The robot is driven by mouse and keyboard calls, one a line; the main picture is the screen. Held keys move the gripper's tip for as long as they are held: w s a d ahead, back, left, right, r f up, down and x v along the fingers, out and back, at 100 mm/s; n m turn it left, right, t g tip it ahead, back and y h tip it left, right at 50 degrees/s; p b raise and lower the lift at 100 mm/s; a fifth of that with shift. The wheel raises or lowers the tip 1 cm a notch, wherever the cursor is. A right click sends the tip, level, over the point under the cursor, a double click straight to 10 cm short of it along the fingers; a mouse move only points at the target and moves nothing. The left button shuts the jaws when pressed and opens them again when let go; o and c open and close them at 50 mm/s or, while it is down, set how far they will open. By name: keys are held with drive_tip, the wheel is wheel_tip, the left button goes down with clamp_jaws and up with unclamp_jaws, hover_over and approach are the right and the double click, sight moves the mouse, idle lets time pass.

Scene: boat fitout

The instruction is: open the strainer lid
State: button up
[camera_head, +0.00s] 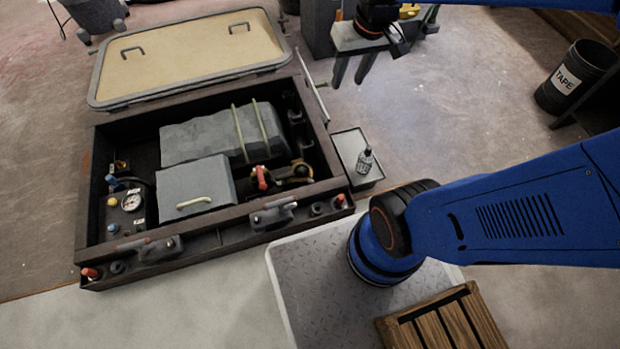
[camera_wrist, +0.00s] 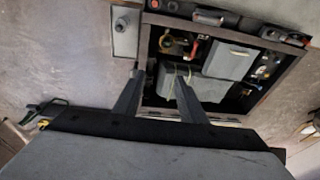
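An open bay (camera_head: 84,225) with a dark frame holds the boat fittings, and it also shows in the wrist view (camera_wrist: 222,117). Inside is a grey box (camera_head: 195,180) with a cream handle; its top is shut. Near the bay's right wall are a red-handled valve (camera_head: 262,178) and a brass-coloured fitting (camera_head: 296,172). I cannot tell for sure which part is the strainer lid. My gripper (camera_head: 350,80) is high beyond the bay's far right corner, apart from all fittings. In the wrist view my gripper (camera_wrist: 158,75) has its fingers apart, with nothing between them.
A large grey block (camera_head: 190,140) with two yellowish straps fills the bay's back. The hatch cover (camera_head: 190,55) lies open behind. A small tray (camera_head: 346,146) with a dark bottle (camera_head: 365,160) adjoins the bay's right side. A black tape bin (camera_head: 578,75) stands far right.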

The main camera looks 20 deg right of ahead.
drive_tip(key=w+a+f+g, duration=0.1)
drive_tip(key=w+f+g, duration=0.1)
drive_tip(key=w+f, duration=0.65)
drive_tip(key=m+g+y, duration=0.1)
drive_tip(key=g, duration=0.4)
hover_over(303, 174)
drive_tip(key=w+d, duration=0.3)
drive_tip(key=d, duration=0.2)
wheel_tip(303, 174, down, 35)
drive_tip(key=x, duration=1.6)
drive_tip(key=shift+w+a+f, duration=0.15)
drive_tip(key=shift+a+f, duration=0.05)
drive_tip(key=shift+f, duration=0.15)
clamp_jaws()
